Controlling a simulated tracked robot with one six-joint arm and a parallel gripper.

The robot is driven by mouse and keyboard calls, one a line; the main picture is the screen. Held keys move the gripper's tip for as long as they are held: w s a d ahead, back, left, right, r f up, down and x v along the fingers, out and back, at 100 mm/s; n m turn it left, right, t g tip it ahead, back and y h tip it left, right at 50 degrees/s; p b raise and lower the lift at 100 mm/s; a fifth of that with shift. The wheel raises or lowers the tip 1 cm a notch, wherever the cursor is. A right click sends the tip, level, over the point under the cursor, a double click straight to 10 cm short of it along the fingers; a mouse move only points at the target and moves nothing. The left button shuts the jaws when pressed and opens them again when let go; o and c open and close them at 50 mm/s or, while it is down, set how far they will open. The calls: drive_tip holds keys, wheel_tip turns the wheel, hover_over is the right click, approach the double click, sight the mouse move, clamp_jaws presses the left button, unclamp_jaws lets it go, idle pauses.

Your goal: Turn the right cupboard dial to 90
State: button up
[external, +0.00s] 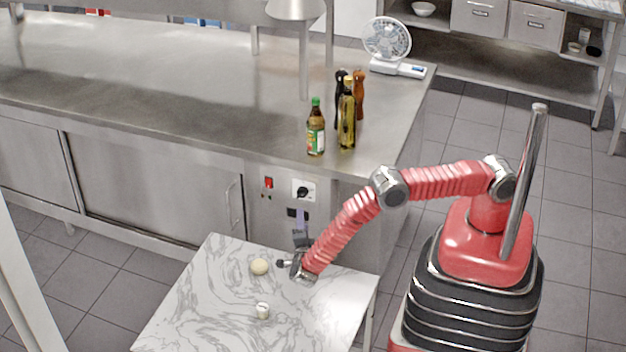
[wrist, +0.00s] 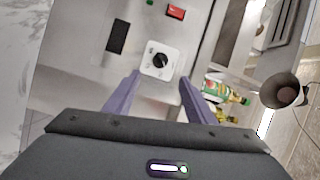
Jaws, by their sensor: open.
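The cupboard dial (external: 303,191) is a black knob on a white square plate on the steel cupboard front, below the counter's edge. In the wrist view the dial (wrist: 159,61) sits upper centre, ahead of my fingers and roughly between their lines. Its scale marks are too small to read. My gripper (external: 300,217) is just below the dial plate in the external view. In the wrist view its two purple fingers (wrist: 160,82) are spread open with nothing between them. I cannot tell exactly how far the tips are from the panel.
A red switch (external: 268,183) is left of the dial, and a dark socket (wrist: 117,38) is nearby. A marble table (external: 210,295) with a round pale item (external: 260,267) and a small white cup (external: 263,311) stands in front. Bottles (external: 316,130) stand on the counter above.

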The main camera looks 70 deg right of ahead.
sight(302, 196)
drive_tip(key=shift+w+d, duration=0.1)
drive_tip(key=shift+d, duration=0.05)
drive_tip(key=x, duration=1.3)
drive_tip(key=shift+d, duration=0.25)
drive_tip(key=shift+c, duration=0.3)
drive_tip(key=c, duration=1)
